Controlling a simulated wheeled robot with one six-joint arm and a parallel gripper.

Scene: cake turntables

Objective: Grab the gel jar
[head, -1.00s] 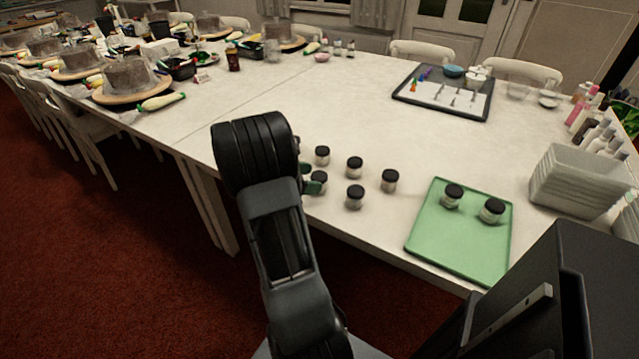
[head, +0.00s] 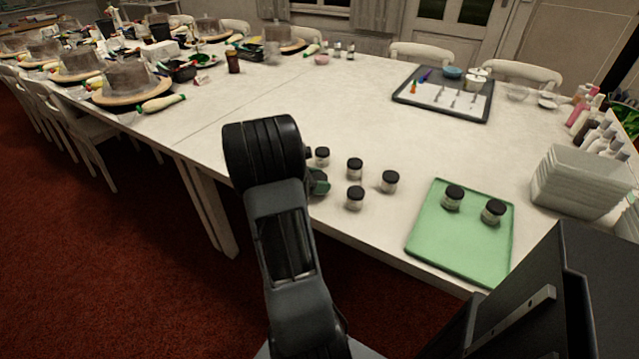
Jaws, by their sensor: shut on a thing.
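Several small clear jars with black lids stand on the white table in the head view: one at the back left (head: 322,156), one in the middle (head: 355,168), one at the right (head: 390,181) and one at the front (head: 355,197). My gripper (head: 318,184), with green fingers, is at the left of this group, low by the tabletop. It is shut on a gel jar, which is mostly hidden by the fingers and my arm. Two more jars, one left (head: 453,197) and one right (head: 493,211), stand on a green tray (head: 450,250).
A stack of pale containers (head: 582,180) stands right of the tray, with bottles (head: 597,135) behind it. A dark-rimmed tray of tools (head: 420,98) lies further back. The table (head: 270,95) beyond the jars is clear.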

